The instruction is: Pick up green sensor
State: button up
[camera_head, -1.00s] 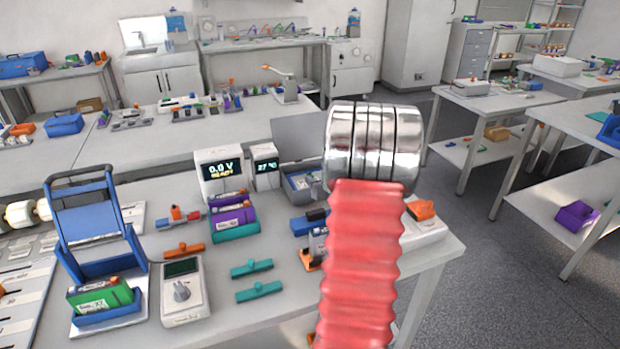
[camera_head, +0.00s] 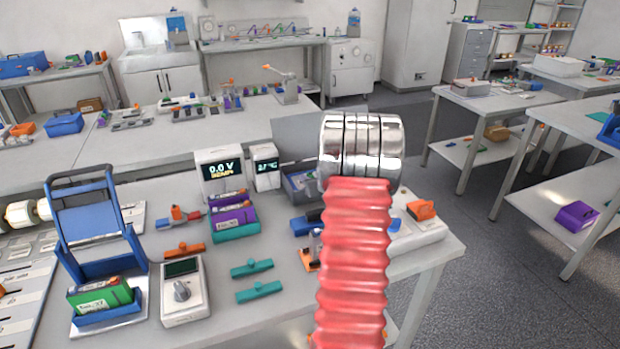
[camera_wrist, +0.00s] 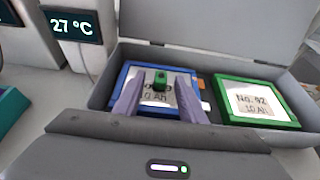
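The battery lies in the left part of an open grey case (camera_wrist: 105,88). My gripper (camera_wrist: 160,84) is open, with its two greyish-purple fingers apart and pointing towards the battery.
A green-framed battery (camera_wrist: 257,103) lies in the right part of the case. The raised lid (camera_wrist: 225,22) stands behind. A 27 °C display (camera_wrist: 73,26) stands to the left. In the head view, teal clamp-like pieces (camera_head: 252,268) lie on the bench in front.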

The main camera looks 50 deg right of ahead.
jog(key=shift+c, duration=0.5)
grip_shut()
notch_tip(320, 180, up, 10)
dwell(0.6)
jog(key=shift+s, duration=0.15)
dwell(0.7)
